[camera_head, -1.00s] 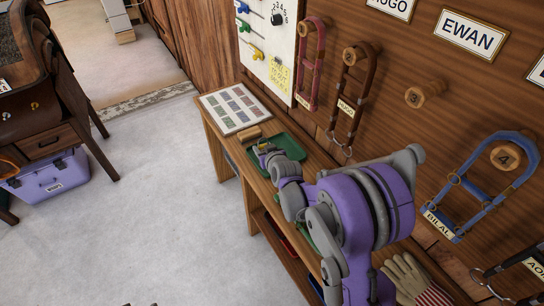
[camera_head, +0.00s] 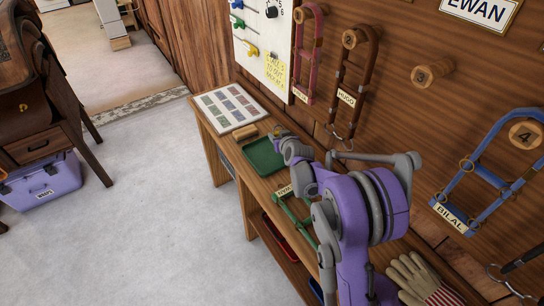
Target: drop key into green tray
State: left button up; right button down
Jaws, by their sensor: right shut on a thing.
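The green tray (camera_head: 259,163) lies on the wooden bench, partly behind my right arm. My right gripper (camera_head: 277,134) is at the far end of my purple arm, over the tray's far right edge. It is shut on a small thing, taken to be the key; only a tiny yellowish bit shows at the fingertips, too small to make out. I cannot tell how high it is above the tray. My left gripper is not in view.
A card sheet (camera_head: 230,107) and a small wooden block (camera_head: 245,132) lie beyond the tray. A green halter (camera_head: 283,205) lies nearer on the bench. Halters hang on the wall pegs at right. Gloves (camera_head: 410,275) lie at the near end.

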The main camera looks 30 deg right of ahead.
jog(key=shift+f, duration=0.3)
jog(key=shift+c, duration=1.3)
grip_release()
jog(key=shift+r, duration=0.1)
jog(key=v, duration=1)
jog(key=shift+s+r+p, duration=0.2)
jog(key=shift+s+p, duration=0.1)
jog(key=shift+s, duration=0.05)
jog(key=shift+a, duration=0.15)
